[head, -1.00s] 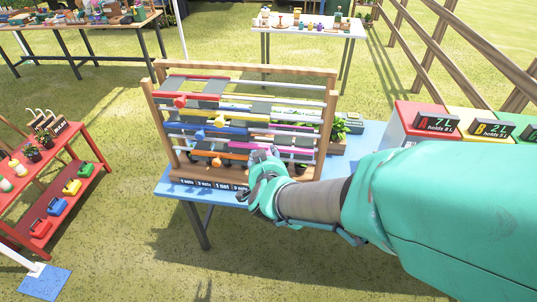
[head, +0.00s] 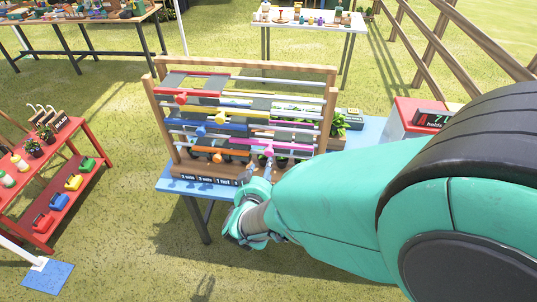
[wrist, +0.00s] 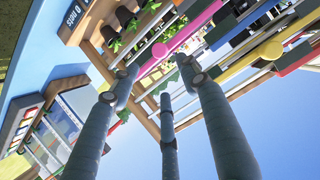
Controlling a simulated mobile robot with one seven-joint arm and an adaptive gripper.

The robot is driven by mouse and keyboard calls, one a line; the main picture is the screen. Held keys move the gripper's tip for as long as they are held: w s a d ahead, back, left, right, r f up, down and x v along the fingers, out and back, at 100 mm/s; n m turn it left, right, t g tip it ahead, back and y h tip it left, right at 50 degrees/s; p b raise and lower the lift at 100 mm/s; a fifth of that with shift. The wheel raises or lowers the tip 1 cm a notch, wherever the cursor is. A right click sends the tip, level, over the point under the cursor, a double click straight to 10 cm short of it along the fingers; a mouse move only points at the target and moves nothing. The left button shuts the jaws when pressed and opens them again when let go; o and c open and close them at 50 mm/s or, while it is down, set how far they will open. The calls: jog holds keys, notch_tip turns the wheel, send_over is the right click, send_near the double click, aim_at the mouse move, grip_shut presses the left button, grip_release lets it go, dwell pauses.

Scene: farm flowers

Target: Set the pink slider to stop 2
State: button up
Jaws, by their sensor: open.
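The wooden rack (head: 332,115) stands on a blue table and carries several rows of coloured sliders on rails. The pink slider (head: 290,125) is at the rack's lower right in the head view. In the wrist view, its round pink knob (wrist: 159,50) sits on a pink bar (wrist: 183,37). My gripper (head: 264,163) is open in front of the rack's lower right part. In the wrist view, my gripper's fingers (wrist: 158,74) are spread, with the knob appearing between and beyond their tips. I cannot tell whether a finger touches it. Stop numbers are not readable.
Red (head: 181,99), yellow (head: 220,118), blue (head: 201,131) and orange (head: 217,157) knobs are on the left and middle. Small labels (head: 222,182) run along the base. Potted plants (head: 338,124) stand behind, and a red box (head: 404,120) is at right.

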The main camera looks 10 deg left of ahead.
aim_at(269, 154)
jog(key=b+x, duration=0.2)
jog(key=x, duration=1.1)
jog(key=shift+w+f+b, duration=0.15)
jog(key=shift+w+b, duration=0.05)
jog(key=shift+b, duration=0.2)
grip_shut()
